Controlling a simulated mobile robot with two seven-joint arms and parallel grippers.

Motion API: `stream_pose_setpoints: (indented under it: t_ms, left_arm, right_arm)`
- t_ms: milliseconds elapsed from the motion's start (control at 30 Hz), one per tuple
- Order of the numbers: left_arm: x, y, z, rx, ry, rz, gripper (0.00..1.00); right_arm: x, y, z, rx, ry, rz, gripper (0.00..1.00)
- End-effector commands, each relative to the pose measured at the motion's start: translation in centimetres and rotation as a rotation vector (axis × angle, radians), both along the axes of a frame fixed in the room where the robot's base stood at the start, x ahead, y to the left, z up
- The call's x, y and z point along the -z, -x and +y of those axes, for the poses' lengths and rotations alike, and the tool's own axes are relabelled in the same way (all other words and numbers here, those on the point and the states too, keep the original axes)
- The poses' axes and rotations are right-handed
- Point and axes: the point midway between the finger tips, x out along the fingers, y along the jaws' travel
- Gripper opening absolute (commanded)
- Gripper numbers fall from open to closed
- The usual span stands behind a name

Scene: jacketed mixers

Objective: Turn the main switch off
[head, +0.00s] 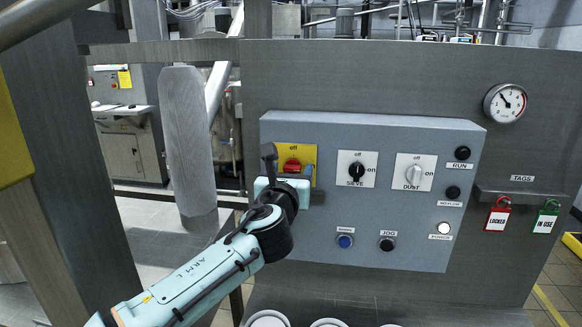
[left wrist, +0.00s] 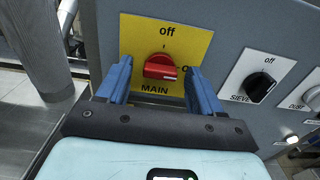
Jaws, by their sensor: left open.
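The main switch is a red rotary knob (left wrist: 160,66) on a yellow plate (left wrist: 190,32) marked "off" at the top and "MAIN" below. Its handle lies roughly level, pointing right toward a partly hidden "on" mark. In the head view the knob (head: 292,165) shows just above my left gripper (head: 287,178). In the left wrist view my left gripper (left wrist: 160,88) is open, with one blue finger on each side of the knob. I cannot tell whether the fingers touch it. My right gripper is not in view.
The grey control panel (head: 330,225) also carries a black SIEVE knob (head: 356,170), a white DUST knob (head: 414,175), and several buttons and lamps. A gauge (head: 505,103) and red and green tags (head: 497,218) are at the right. A grey column (head: 185,140) stands left.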

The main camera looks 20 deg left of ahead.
Motion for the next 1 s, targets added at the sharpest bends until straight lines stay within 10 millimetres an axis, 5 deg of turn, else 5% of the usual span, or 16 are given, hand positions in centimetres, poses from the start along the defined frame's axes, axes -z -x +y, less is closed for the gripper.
stream_pose_setpoints:
  t_ms: [367, 533, 567, 1000]
  left_arm:
    - [0.06, -0.66, 0.15, 0.001, -0.001, 0.000, 0.66]
    - [0.06, -0.64, 0.15, 0.001, 0.000, 0.000, 0.14]
    - [0.06, -0.64, 0.15, 0.001, 0.000, 0.000, 0.10]
    - [0.13, -0.62, 0.11, 0.001, 0.083, -0.020, 0.10]
  right_arm:
    - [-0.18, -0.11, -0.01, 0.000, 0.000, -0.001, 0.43]
    - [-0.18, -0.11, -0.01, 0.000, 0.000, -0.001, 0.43]
    - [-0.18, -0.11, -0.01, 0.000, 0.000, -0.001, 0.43]
    - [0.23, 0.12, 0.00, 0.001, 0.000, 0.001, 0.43]
